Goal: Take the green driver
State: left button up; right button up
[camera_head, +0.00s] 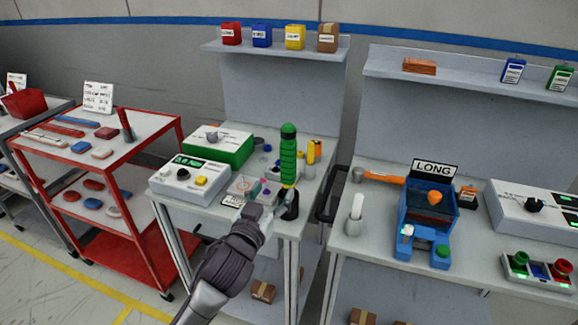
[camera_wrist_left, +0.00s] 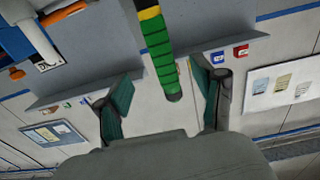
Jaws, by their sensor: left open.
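The green driver (camera_head: 288,158) stands upright, its lower end at a black base (camera_head: 290,207), at the front right corner of the left workbench. My left gripper (camera_head: 268,211) is just left of the driver's lower part, its fingers apart and empty. In the left wrist view, where the scene appears upside down, the green ribbed driver (camera_wrist_left: 161,58) shows between the two spread fingers of the left gripper (camera_wrist_left: 163,88), with clear gaps on both sides. I cannot tell from this view how far ahead of the fingers it is. My right gripper is not in view.
A clear box (camera_head: 243,188) with small parts lies close to my left gripper. A control box (camera_head: 190,178) and a green-sided box (camera_head: 222,145) stand left of it. Yellow and orange items (camera_head: 313,152) stand behind the driver. A second bench (camera_head: 345,252) is to the right.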

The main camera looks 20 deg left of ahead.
aim_at(286, 169)
pick_arm(q)
jog(key=w, duration=0.5)
jog(key=shift+d+p, duration=0.1)
jog(key=shift+p, duration=0.2)
jog(key=shift+w, duration=0.55)
jog(key=shift+w+r+p, duration=0.15)
jog(key=shift+w+p, duration=0.15)
jog(key=shift+w, duration=0.1)
jog(key=w+p, duration=0.1)
jog(key=w, duration=0.2)
jog(key=shift+w+d, duration=0.1)
jog(key=shift+w, duration=0.6)
jog(key=shift+s, duration=0.1)
